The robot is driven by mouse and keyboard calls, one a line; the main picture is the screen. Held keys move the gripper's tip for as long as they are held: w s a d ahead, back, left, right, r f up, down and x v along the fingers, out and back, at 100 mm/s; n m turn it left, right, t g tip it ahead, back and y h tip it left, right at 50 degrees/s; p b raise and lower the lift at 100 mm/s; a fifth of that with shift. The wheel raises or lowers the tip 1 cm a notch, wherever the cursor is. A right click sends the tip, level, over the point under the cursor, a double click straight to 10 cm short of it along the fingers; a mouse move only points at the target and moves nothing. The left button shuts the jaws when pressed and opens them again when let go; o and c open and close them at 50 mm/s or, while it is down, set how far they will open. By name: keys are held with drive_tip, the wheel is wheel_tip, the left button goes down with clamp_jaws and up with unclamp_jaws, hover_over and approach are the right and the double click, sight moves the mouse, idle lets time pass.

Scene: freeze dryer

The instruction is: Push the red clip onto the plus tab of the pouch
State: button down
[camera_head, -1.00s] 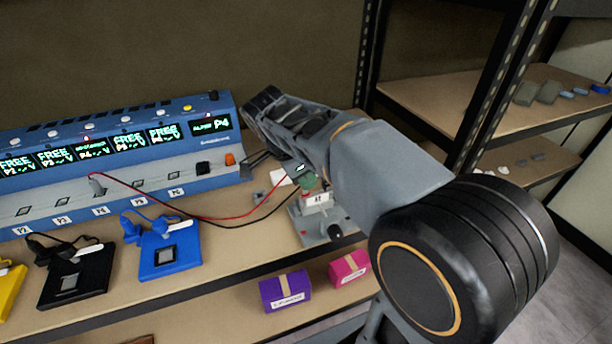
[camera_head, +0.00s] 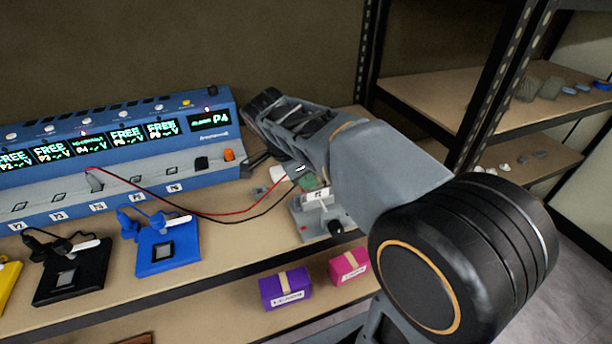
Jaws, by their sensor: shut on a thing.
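The pouch (camera_head: 309,182) shows as a small green patch on a grey fixture (camera_head: 308,225) below my arm, at the bench's right end. A red lead (camera_head: 235,214) sags from the blue charger unit and rises to its far end beside the pouch, under my wrist. A black lead (camera_head: 262,213) runs alongside it to the pouch area. My gripper (camera_head: 258,160) is only partly seen, dark beneath my wrist; it is shut on the red clip. The clip itself and the plus tab are hidden or too small to make out.
The blue unit (camera_head: 100,180) with lit displays fills the back left. Blue (camera_head: 182,258), black (camera_head: 50,287) and yellow (camera_head: 8,285) pads lie before it. Purple (camera_head: 285,288) and pink (camera_head: 348,267) boxes are on the shelf below. A dark rack post (camera_head: 490,85) stands right.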

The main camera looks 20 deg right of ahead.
drive_tip(key=shift+f, duration=0.4)
drive_tip(key=c, duration=1)
unclamp_jaws()
drive_tip(key=shift+r, duration=0.15)
